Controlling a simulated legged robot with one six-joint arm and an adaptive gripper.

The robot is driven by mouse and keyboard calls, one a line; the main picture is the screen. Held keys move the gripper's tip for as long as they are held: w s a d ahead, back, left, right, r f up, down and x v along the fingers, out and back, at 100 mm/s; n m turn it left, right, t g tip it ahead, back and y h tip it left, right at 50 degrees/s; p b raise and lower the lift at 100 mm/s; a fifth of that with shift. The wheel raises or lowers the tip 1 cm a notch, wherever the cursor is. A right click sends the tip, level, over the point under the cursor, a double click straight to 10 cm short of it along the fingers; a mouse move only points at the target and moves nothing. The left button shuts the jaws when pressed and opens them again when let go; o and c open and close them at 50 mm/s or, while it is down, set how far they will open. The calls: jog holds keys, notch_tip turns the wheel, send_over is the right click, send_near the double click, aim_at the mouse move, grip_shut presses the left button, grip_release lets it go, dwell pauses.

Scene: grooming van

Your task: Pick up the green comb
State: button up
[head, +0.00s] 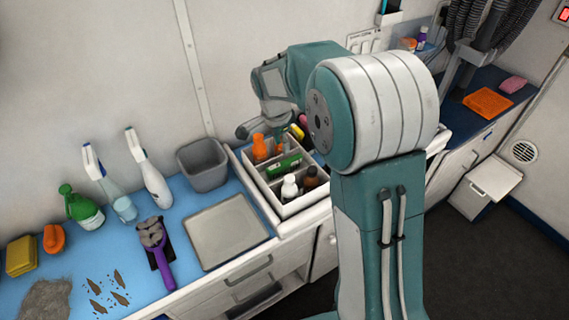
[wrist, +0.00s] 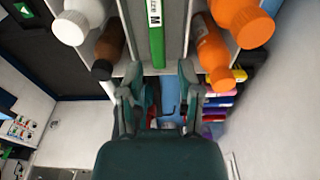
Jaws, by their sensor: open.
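I cannot make out a green comb for certain in either view. A green box (head: 284,166) with a white label stands in a compartment of the white divided caddy (head: 317,192) on the counter. In the wrist view the same green box (wrist: 156,42) shows its "Size M" label, between the two rows of bottles. My gripper (wrist: 158,78) is open, with its two fingers apart and nothing seen between their tips. It is at the caddy's edge in that view, just below the green box's end. In the head view my arm hides much of the area behind the caddy.
Orange bottles (head: 260,147), a white bottle (head: 289,188) and a brown bottle (head: 311,179) crowd the caddy. A grey bin (head: 203,163), a tray (head: 226,231), spray bottles (head: 155,184) and a purple-handled brush (head: 161,262) are to the left. Several colourful items (wrist: 218,100) lie beyond my fingers.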

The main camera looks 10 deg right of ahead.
aim_at(285, 162)
jog(key=f, duration=0.4)
jog(key=shift+a, duration=0.35)
jog(key=f, duration=0.1)
jog(key=d+f, duration=0.1)
jog(key=f, duration=0.1)
jog(key=d+f, duration=0.1)
jog(key=shift+d+f, duration=0.1)
jog(key=shift+f, duration=0.55)
jog(key=shift+a, duration=0.4)
jog(key=shift+c, duration=1.2)
grip_shut()
jog(key=shift+d, duration=0.2)
